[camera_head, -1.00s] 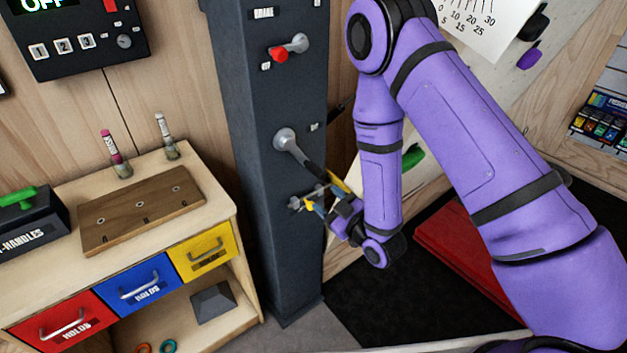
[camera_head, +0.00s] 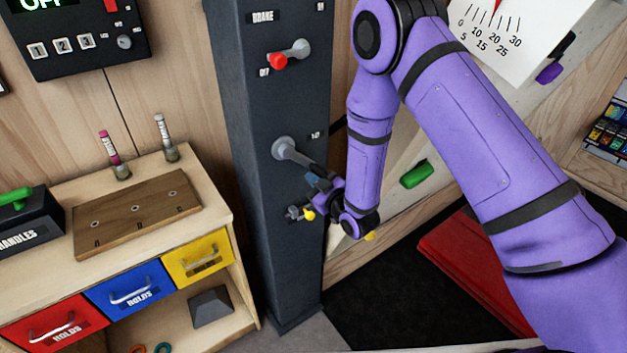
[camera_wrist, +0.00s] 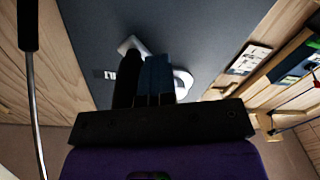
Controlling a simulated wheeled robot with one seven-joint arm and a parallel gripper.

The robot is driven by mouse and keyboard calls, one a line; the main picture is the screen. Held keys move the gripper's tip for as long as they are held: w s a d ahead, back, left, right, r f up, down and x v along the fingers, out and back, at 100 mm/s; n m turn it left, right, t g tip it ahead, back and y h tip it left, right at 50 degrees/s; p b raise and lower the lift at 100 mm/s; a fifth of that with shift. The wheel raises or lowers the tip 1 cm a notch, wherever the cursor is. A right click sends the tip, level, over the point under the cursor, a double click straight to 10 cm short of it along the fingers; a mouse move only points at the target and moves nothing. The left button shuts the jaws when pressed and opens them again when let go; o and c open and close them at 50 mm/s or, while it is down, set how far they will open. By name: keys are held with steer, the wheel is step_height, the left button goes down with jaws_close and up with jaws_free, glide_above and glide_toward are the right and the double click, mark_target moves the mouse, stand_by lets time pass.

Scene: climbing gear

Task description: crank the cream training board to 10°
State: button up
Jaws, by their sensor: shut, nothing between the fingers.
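The cream training board (camera_head: 405,205) stands behind my arm, which hides much of it. Its white angle scale (camera_head: 540,25) runs from 0 to 30; a red pointer (camera_head: 498,4) is cut off by the top edge, so I cannot read the angle. The dark post (camera_head: 265,110) carries a grey crank hub (camera_head: 284,148) whose arm slopes down right towards my gripper. My gripper (camera_head: 314,182) is shut beside that crank arm; whether it touches is unclear. In the wrist view my shut fingers (camera_wrist: 144,78) overlap a pale grey part on the post.
A red-tipped lever (camera_head: 279,61) sits higher on the post, below a brake label. A wooden cabinet (camera_head: 222,225) with coloured drawers stands left. A control box (camera_head: 85,45) hangs above it. A red pad (camera_head: 465,262) lies on the black floor mat (camera_head: 385,300).

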steer(key=shift+o, duration=1.2)
steer(key=shift+w+d, duration=0.4)
steer(key=shift+d, duration=0.3)
steer(key=shift+s+d, duration=0.2)
jaws_close()
steer(key=shift+s+a+f, duration=0.1)
steer(key=shift+s+a, duration=0.3)
steer(key=shift+a, duration=0.05)
steer(key=c, duration=0.6)
jaws_free()
steer(key=shift+c, duration=0.2)
steer(key=o, duration=1)
steer(key=v, duration=1)
steer(key=shift+s+d, duration=0.15)
steer(key=shift+s, duration=0.25)
